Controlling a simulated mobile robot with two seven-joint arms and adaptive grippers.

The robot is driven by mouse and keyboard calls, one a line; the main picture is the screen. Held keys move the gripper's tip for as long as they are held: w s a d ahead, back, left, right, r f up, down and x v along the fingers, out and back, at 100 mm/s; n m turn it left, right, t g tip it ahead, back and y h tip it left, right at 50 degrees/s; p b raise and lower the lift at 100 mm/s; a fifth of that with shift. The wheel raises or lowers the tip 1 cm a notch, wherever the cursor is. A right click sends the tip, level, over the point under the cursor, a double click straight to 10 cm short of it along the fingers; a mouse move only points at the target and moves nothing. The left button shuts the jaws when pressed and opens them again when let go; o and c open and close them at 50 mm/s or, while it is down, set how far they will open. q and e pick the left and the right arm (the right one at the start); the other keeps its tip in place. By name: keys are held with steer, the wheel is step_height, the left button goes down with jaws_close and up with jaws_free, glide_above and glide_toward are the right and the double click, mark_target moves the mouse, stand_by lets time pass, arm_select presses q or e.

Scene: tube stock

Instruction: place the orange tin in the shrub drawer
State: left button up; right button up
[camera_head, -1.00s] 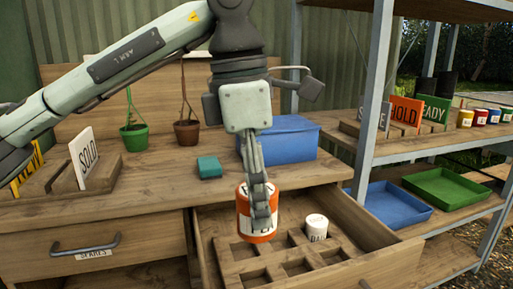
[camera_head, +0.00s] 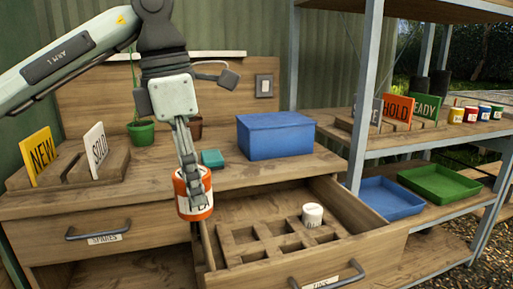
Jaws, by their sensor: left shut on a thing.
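My left gripper (camera_head: 194,200) is shut on the orange tin (camera_head: 180,188), which has a white label band. It holds the tin upright at the left side of the open drawer (camera_head: 375,245), in front of the bench's front edge. The fingers cover part of the tin. The open drawer holds a wooden insert (camera_head: 243,236) with several square compartments. A small white tin (camera_head: 313,214) stands at its back right; the other visible compartments look empty. The drawer's front label (camera_head: 322,284) is too small to read surely. My right gripper is not in view.
A closed drawer labelled SPARES (camera_head: 150,228) is at left. On the bench are a blue box (camera_head: 278,137), a teal block (camera_head: 212,158), potted plants and a sign rack (camera_head: 110,163). A shelf post (camera_head: 364,100) rises at right, beside blue and green trays.

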arm_select(q)
steer(key=w+a+n, duration=0.2)
steer(key=a+n, duration=0.2)
steer(key=a, duration=1)
step_height(320, 180, down, 23)
steer(key=s+a+m+g+y, duration=0.1)
steer(key=s+a+m+g, duration=0.1)
steer(key=m, duration=2.2)
steer(key=d+f+m+b, duration=0.2)
steer(key=d+f+b, duration=0.1)
steer(key=d, duration=0.4)
steer(key=shift+d+f+b, duration=0.2)
steer(key=shift+f+b, duration=0.2)
steer(key=shift+f, duration=0.35)
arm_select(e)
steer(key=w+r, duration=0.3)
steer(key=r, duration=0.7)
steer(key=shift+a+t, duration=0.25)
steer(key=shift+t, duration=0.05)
